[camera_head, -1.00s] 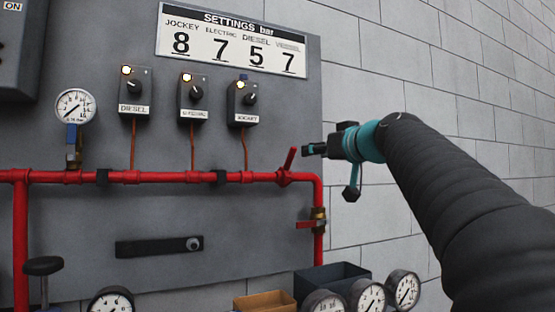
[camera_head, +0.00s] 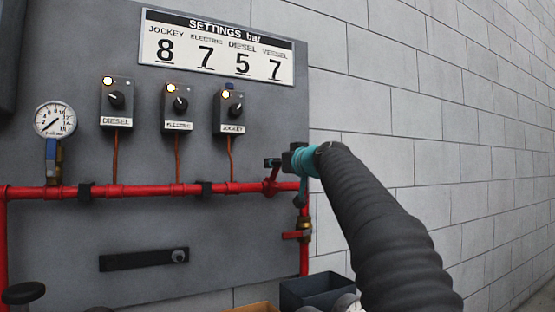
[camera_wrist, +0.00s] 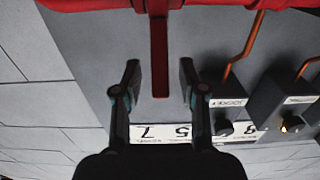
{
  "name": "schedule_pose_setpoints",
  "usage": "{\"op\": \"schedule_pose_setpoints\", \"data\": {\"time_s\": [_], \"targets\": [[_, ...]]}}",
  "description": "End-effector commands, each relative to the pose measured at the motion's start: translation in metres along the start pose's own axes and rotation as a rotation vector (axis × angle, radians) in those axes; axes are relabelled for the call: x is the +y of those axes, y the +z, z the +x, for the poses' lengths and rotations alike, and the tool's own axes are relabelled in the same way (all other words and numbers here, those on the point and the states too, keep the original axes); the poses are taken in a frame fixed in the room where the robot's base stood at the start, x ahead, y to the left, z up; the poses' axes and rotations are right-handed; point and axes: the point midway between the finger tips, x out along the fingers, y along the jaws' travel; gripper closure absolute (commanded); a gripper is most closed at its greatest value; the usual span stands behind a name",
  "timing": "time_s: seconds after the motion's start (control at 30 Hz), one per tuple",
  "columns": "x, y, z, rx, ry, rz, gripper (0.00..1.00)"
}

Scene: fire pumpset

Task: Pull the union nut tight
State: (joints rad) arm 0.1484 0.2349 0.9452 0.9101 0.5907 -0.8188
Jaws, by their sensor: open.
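A brass fitting (camera_head: 304,226), which may be the union nut, sits on the vertical red pipe below the right-hand elbow. A short red lever (camera_head: 296,235) juts left from it. A second red lever (camera_head: 271,178) stands up from the horizontal pipe near that elbow. My gripper (camera_head: 270,163) is at the upper end of this second lever. In the wrist view a red lever (camera_wrist: 159,55) reaches down between the two open fingers of my gripper (camera_wrist: 158,80), with a gap on each side. The brass fitting cannot be made out in the wrist view.
The red horizontal pipe (camera_head: 145,190) runs along the grey panel (camera_head: 70,235). Control boxes (camera_head: 231,112) with thin copper pipes hang above it. A pressure gauge (camera_head: 55,120) is at left. A dark bin (camera_head: 310,291) stands below. The block wall (camera_head: 430,150) at right is clear.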

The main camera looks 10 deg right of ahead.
Motion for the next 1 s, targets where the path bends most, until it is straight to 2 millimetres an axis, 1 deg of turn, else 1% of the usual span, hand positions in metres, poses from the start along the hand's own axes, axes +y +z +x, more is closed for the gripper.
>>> {"op": "schedule_pose_setpoints", "data": {"time_s": [0.1,0.37,0.4,0.47,0.5,0.57,0.83,1.0], "targets": [[-0.0003,-0.0001,0.0059,-0.001,-0.001,0.001,0.58],[-0.0001,0.0007,0.0069,0.000,0.000,0.000,0.58],[-0.0001,0.0006,0.0068,0.000,0.000,0.000,0.61],[-0.0001,0.0006,0.0068,0.000,0.000,0.000,0.76],[-0.0001,0.0006,0.0067,0.000,0.000,0.000,0.86],[-0.0001,0.0006,0.0067,0.000,0.000,0.000,1.00],[0.0003,0.0008,0.0064,0.000,0.000,0.000,1.00],[0.0051,0.0041,0.0043,0.013,0.007,0.000,1.00]]}}
